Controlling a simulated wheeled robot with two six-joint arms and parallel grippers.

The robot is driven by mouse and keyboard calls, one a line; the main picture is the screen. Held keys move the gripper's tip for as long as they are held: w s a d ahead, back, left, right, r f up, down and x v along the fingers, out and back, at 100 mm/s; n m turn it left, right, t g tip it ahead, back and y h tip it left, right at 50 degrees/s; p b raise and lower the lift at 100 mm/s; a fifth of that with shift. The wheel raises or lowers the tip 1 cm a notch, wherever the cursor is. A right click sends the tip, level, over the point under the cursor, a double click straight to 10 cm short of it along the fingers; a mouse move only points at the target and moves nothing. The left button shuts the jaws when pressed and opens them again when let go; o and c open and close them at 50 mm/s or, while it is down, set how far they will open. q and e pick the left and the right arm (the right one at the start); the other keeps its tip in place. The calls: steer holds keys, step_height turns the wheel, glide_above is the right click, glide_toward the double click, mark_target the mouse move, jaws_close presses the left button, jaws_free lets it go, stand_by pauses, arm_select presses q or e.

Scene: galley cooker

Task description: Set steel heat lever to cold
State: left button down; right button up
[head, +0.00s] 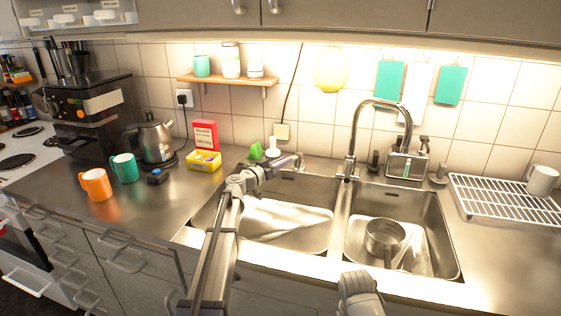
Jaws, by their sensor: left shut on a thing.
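My left arm reaches up from the bottom over the left sink basin (292,222). My left gripper (292,161) is at the basin's back rim, left of the tall tap (352,150). It is shut on a small steel part (300,160) there, which looks like the steel heat lever. The jaws hide most of it, and its exact setting cannot be read. A rounded part of my right arm shows at the bottom centre; its gripper is not in view.
A white bottle (272,146) and a green item (256,152) stand close to the left gripper. A yellow box (204,162), kettle (152,140) and mugs are further left. A pan (385,236) lies in the right basin. A white rack (505,199) stands right.

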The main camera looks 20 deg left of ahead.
arm_select(q)
steer(key=d+n+y, duration=0.9)
steer(key=n+y, duration=0.3)
steer(key=y, duration=0.6)
steer(key=shift+g, duration=0.3)
steer(key=shift+w, duration=0.1)
steer(key=c, duration=0.7)
jaws_free()
step_height(320, 180, up, 10)
steer(key=p, duration=1)
